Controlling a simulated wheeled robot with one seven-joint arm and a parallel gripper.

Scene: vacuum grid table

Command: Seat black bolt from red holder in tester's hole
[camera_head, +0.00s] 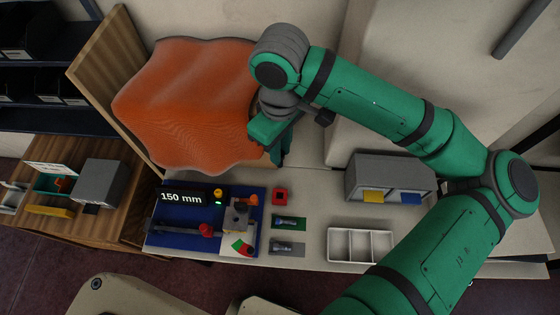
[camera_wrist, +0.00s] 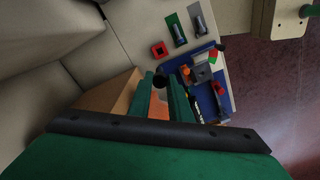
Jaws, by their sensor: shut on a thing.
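The black bolt (camera_wrist: 160,81) shows in the wrist view as a dark round end between the fingertips of my gripper (camera_wrist: 162,88). My gripper is shut on it. In the head view my gripper (camera_head: 279,156) hangs in front of the orange wavy sheet, above and behind the red holder; the bolt cannot be made out there. The red holder (camera_head: 280,196) is a small square block; in the wrist view the holder (camera_wrist: 160,48) shows a dark, empty-looking middle. The blue tester (camera_head: 172,220) carries a grey block (camera_head: 236,217); the wrist view shows a dark hole in this block (camera_wrist: 203,73).
Two silvery bolts lie on a green pad (camera_head: 302,222) and a grey pad (camera_head: 299,249). A white divided tray (camera_head: 360,261) and a grey bin box (camera_head: 378,167) stand to the right. The orange wavy sheet (camera_head: 185,105) is behind the tester. A red knob (camera_head: 207,230) sits on the tester.

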